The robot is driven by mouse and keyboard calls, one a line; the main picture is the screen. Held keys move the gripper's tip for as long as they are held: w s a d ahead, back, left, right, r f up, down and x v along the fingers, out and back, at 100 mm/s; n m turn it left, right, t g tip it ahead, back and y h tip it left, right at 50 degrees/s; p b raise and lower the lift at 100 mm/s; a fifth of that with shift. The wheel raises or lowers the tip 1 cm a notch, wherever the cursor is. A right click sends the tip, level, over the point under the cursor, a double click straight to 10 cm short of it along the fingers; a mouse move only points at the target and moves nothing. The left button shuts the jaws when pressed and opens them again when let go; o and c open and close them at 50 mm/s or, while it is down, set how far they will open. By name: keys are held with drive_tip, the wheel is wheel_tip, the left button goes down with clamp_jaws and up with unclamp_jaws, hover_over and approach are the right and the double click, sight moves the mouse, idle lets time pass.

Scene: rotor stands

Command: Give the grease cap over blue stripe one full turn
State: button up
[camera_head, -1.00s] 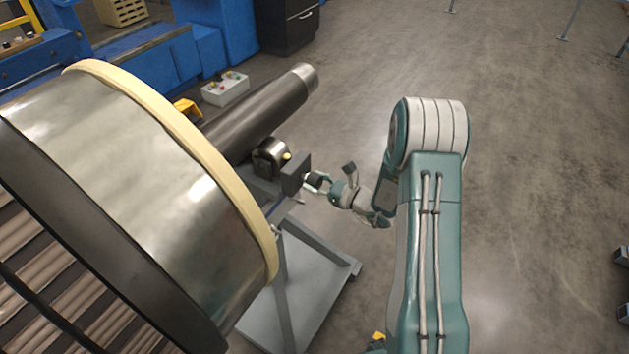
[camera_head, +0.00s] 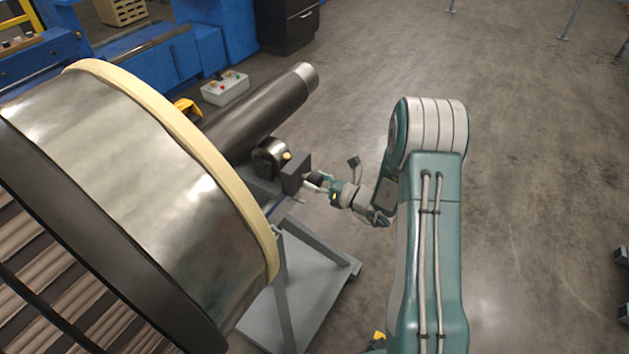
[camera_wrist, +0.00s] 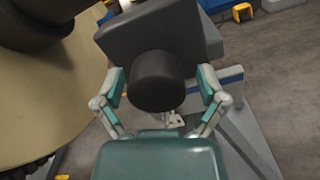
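A dark round cap (camera_wrist: 157,80) sticks out from a dark block (camera_wrist: 160,32) in the wrist view, facing my camera. My gripper (camera_wrist: 160,86) has one teal-padded finger on each side of the cap. A gap shows between each finger and the cap, so it is open around it and not touching. In the head view my gripper (camera_head: 314,184) is at the right face of the block (camera_head: 296,173), beside the rotor shaft (camera_head: 262,112).
The large metal rotor drum (camera_head: 150,180) with a cream rim fills the left. A grey stand (camera_head: 300,290) is below the block. A white control box (camera_head: 225,88) and blue machinery (camera_head: 160,60) are behind.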

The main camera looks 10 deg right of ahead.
idle(0.3)
drive_tip(key=v, duration=1.2)
